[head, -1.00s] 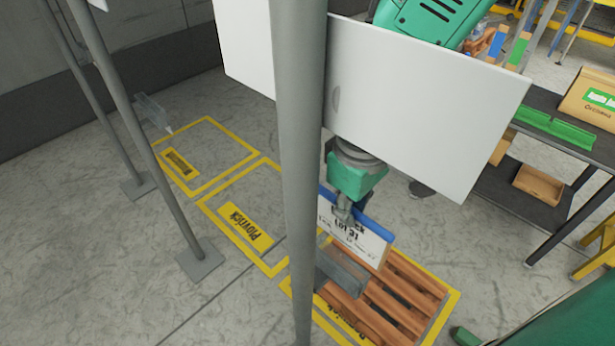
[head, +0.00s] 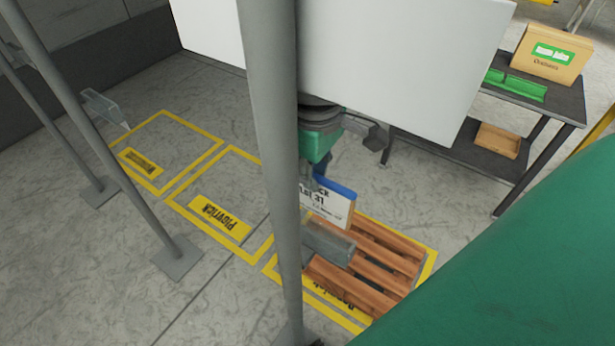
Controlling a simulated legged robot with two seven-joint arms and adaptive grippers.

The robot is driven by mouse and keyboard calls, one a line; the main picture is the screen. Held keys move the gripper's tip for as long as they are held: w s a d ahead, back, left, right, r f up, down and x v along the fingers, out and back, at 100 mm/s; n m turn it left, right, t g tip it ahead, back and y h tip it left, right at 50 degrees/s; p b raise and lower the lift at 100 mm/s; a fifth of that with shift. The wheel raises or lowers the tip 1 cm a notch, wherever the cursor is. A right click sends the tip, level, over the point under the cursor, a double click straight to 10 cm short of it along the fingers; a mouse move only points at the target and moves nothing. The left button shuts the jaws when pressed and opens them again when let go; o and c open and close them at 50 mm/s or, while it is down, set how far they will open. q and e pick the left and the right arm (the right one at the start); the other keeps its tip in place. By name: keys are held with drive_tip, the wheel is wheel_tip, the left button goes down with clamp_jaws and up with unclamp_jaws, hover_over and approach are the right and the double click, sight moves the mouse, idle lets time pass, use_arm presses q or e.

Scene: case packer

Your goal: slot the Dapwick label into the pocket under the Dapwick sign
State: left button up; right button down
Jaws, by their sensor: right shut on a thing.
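The Dapwick label (head: 335,209) is a white card with a blue top edge; part of its print reads "ick" and "Lot 31". My right gripper (head: 309,190) is shut on it, partly hidden behind a grey post. The grey pocket (head: 332,246) is on that post, just below the label. The label's lower edge is close to the pocket's top; I cannot tell whether it is inside. A white sign board (head: 400,60) above shows no lettering and covers much of my right arm. My left gripper is not in view.
The grey post (head: 272,150) stands in front. A wooden pallet (head: 375,268) lies in a yellow-marked bay below. The neighbouring bay has a yellow "Plovrick" floor plate (head: 219,216). Another clear pocket (head: 103,106) is at left. A dark table (head: 550,98) with boxes is at right.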

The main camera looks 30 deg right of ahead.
sight(312, 205)
drive_tip(key=shift+w+a+f+b, duration=0.15)
drive_tip(key=shift+f+b, duration=0.3)
drive_tip(key=shift+f, duration=0.3)
drive_tip(key=shift+f+b, duration=1.9)
drive_tip(key=shift+f, duration=0.2)
drive_tip(key=shift+f+b, duration=0.55)
drive_tip(key=shift+f, duration=0.35)
drive_tip(key=c, duration=1.6)
unclamp_jaws()
